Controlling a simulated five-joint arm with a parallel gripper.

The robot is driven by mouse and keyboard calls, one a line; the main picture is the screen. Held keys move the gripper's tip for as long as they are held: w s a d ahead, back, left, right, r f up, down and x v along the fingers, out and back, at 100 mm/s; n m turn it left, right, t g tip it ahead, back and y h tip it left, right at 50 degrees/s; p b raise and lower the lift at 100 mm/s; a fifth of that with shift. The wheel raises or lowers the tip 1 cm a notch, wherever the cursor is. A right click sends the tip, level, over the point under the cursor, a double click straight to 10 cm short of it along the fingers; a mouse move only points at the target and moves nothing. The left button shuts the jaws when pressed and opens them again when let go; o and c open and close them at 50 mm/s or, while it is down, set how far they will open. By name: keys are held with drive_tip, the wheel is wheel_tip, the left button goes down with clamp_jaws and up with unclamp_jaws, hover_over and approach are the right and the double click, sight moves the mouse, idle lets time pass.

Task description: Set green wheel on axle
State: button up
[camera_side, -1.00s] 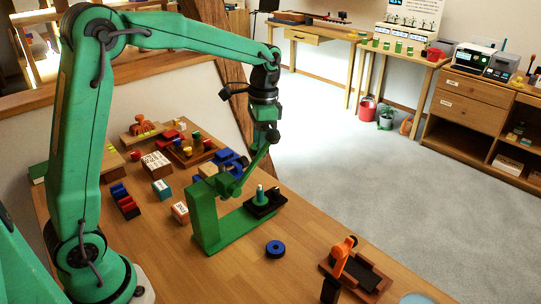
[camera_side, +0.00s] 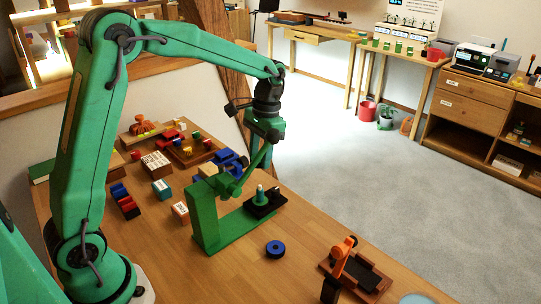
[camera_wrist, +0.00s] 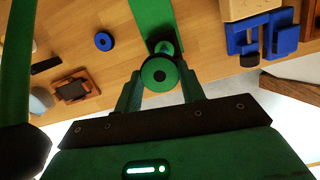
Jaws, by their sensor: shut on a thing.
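In the wrist view the green wheel (camera_wrist: 159,74), a disc with a dark hub, is between the two green fingers of my gripper (camera_wrist: 160,84), which is shut on it. The axle (camera_wrist: 166,46) stands just beyond the wheel, partly hidden by it. In the side view the axle (camera_side: 261,196) is a green upright with a pale tip on a black plate (camera_side: 276,199) at the end of the green stand (camera_side: 205,220). My gripper (camera_side: 268,140) is above the axle, clearly apart from it. The wheel is hard to make out there.
A blue ring (camera_side: 275,249) lies on the table in front of the stand. An orange and black device (camera_side: 345,265) is at the front right. Blocks and trays (camera_side: 190,150) crowd the table behind the stand. Bare wood lies around the blue ring.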

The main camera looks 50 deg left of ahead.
drive_tip(key=shift+f, duration=0.25)
hover_over(261, 189)
drive_tip(key=shift+w+a+f, duration=0.1)
drive_tip(key=shift+f, duration=1.25)
drive_tip(key=shift+w+a+f, duration=0.1)
drive_tip(key=shift+f, duration=1.2)
drive_tip(key=shift+f, duration=1.4)
idle(0.4)
drive_tip(key=o, duration=1.1)
drive_tip(key=shift+o, duration=0.2)
drive_tip(key=shift+r, duration=0.15)
drive_tip(key=shift+w+r, duration=0.2)
drive_tip(key=shift+r, duration=1.05)
drive_tip(key=shift+w+r, duration=0.25)
drive_tip(key=shift+r, duration=1)
drive_tip(key=shift+w+r, duration=0.2)
drive_tip(key=shift+r, duration=1.05)
